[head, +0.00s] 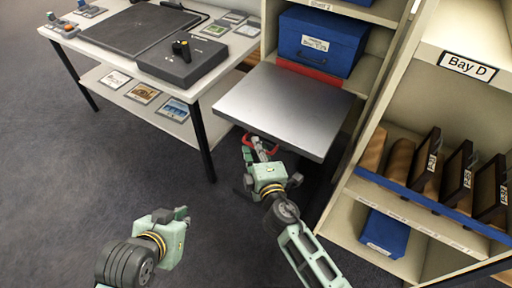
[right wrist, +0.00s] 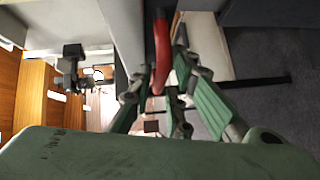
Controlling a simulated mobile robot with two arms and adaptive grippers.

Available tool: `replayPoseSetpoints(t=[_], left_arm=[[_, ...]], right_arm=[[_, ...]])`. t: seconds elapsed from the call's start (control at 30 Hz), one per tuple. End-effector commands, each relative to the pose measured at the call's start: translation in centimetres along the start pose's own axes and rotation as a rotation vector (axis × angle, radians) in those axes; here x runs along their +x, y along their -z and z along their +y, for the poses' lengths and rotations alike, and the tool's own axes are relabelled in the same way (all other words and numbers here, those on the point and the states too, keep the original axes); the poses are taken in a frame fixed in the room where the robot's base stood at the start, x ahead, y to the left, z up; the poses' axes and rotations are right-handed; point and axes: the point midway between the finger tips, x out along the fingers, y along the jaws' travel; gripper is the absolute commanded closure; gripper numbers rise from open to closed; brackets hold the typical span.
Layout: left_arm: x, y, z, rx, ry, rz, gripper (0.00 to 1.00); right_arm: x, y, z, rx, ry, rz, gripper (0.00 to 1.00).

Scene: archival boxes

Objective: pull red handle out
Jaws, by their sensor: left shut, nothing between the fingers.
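A red handle (head: 262,146) is at the front edge of a flat grey metal shelf (head: 285,105), which sticks out from the shelving unit. My right gripper (head: 259,150) is at this handle, below the shelf's front edge. In the right wrist view the red handle (right wrist: 161,50) runs down between the two fingers of my right gripper (right wrist: 160,80). Whether both fingers press on it is not clear. My left gripper (head: 178,214) is shut and empty, low over the carpet, apart from the shelf.
A blue box (head: 320,40) stands behind the grey shelf, above a red strip (head: 308,70). A white table (head: 215,88) with a black device (head: 185,62) stands at left. The Bay D shelving (head: 345,190) is close on the right. Carpet is clear at front left.

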Motion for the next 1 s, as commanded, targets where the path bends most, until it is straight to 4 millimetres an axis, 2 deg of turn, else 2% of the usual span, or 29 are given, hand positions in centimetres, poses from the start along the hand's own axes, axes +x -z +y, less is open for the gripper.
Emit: replayPoseSetpoints(t=[0.33,0.53,1.0], left_arm=[[0.09,0.46,0.07,0.0,-0.001,0.02,1.0],[0.09,0.45,0.08,0.0,-0.001,0.019,1.0],[0.09,0.43,0.09,0.0,-0.002,0.019,1.0]], right_arm=[[0.58,0.02,0.0,0.002,0.001,0.0,0.83],[0.56,0.02,0.0,0.002,0.0,0.0,1.0],[0.54,0.01,-0.03,0.004,0.001,0.0,1.0]])
